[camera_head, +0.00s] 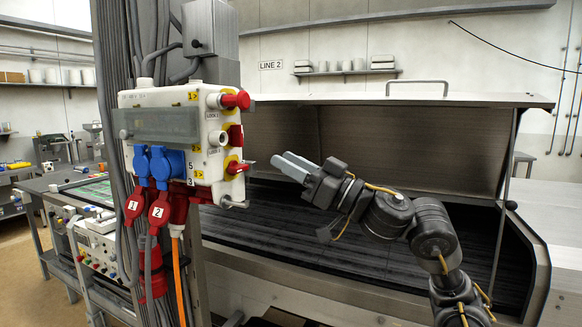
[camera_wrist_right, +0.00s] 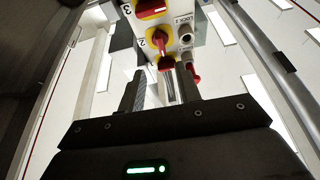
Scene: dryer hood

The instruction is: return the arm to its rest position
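My right arm (camera_head: 395,215) reaches in from the lower right of the head view, across the front of the open dryer hood. My right gripper (camera_head: 287,166) points left toward the side of the white switch box (camera_head: 205,150), with a gap between its tips and the box. In the wrist view its two fingers stand apart with nothing gripped. A red switch handle (camera_wrist_right: 166,63) shows beyond them, between the fingers. My left arm and gripper are not in view.
The switch box carries red handles (camera_head: 236,100) on its right side and two blue plugs (camera_head: 168,165) in front, on a cable column. The hood (camera_head: 400,97) stands open behind my arm, a thin strut (camera_head: 507,165) at its right. A cluttered bench (camera_head: 85,190) is at left.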

